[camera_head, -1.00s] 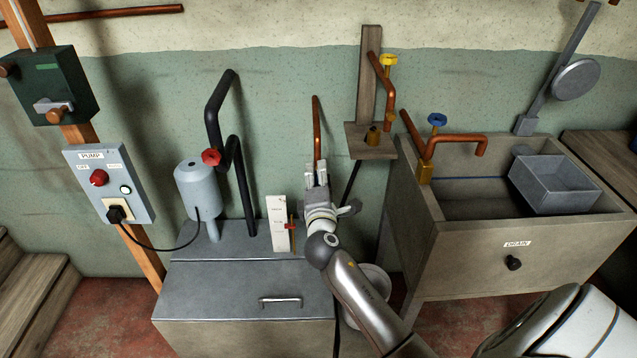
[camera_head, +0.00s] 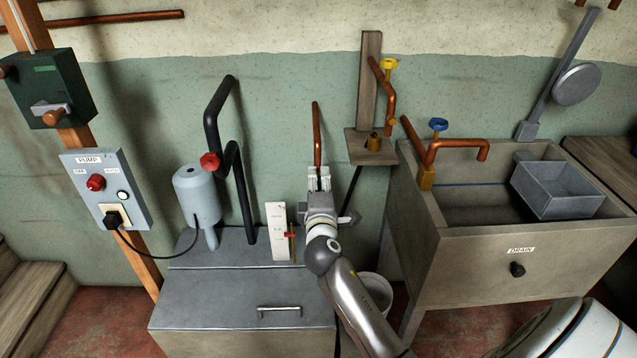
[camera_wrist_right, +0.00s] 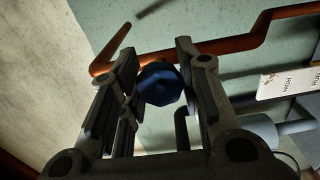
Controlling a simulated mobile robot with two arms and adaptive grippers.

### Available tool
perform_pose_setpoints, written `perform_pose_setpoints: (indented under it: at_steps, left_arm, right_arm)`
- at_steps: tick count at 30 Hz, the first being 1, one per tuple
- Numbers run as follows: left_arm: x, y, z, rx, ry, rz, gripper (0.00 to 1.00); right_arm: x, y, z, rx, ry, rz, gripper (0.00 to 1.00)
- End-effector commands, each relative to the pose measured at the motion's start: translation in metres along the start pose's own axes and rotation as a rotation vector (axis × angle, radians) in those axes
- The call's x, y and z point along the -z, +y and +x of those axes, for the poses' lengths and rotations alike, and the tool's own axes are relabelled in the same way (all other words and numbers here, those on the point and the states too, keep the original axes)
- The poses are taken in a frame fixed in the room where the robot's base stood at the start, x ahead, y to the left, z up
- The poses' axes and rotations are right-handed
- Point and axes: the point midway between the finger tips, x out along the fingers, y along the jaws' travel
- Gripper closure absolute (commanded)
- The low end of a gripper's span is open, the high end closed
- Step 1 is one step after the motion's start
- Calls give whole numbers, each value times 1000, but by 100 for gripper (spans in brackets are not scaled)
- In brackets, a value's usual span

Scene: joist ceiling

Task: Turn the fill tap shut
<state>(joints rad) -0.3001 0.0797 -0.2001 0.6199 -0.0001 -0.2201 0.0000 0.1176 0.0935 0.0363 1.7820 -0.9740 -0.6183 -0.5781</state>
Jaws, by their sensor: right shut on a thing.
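The blue tap knob (camera_wrist_right: 160,84) shows between the two fingers of my right gripper in the right wrist view. The knob sits by a copper pipe (camera_wrist_right: 225,46). In the head view this upright copper pipe (camera_head: 316,135) rises behind the grey tank, and the knob is hidden by the gripper. My right gripper (camera_head: 319,173) is at the foot of the pipe, shut on the knob; its fingers also show in the wrist view (camera_wrist_right: 155,52). My left gripper is not in view.
The grey tank (camera_head: 235,285) stands below, with a white level gauge (camera_head: 277,225) just left of my gripper. A pump (camera_head: 195,185) with a red knob (camera_head: 210,161) is farther left. Right are a yellow tap (camera_head: 388,64), another blue tap (camera_head: 438,124) and a sink (camera_head: 450,240).

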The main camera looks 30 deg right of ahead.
Motion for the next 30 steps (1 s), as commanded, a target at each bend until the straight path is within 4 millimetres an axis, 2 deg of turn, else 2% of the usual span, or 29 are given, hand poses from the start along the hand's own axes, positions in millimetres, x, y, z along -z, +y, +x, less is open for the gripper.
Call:
perform_pose_setpoints:
  at_steps: [1, 2, 6, 15, 19, 23, 30]
  left_arm:
    - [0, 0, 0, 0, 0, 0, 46]
    - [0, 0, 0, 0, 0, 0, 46]
    - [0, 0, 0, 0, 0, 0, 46]
    - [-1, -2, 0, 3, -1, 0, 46]
    - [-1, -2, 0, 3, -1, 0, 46]
    - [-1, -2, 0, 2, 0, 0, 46]
    - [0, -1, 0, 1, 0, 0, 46]
  right_arm:
    - [0, -2, 0, 4, -1, -1, 92]
    - [0, -2, 0, 4, -1, -1, 64]
    - [0, -2, 0, 3, -1, -1, 46]
    - [0, -1, 0, 1, -1, -1, 46]
    - [0, -2, -8, 3, 0, -1, 46]
    - [0, -2, -30, 5, 0, 1, 46]
    - [0, -2, -82, 5, 0, 0, 46]
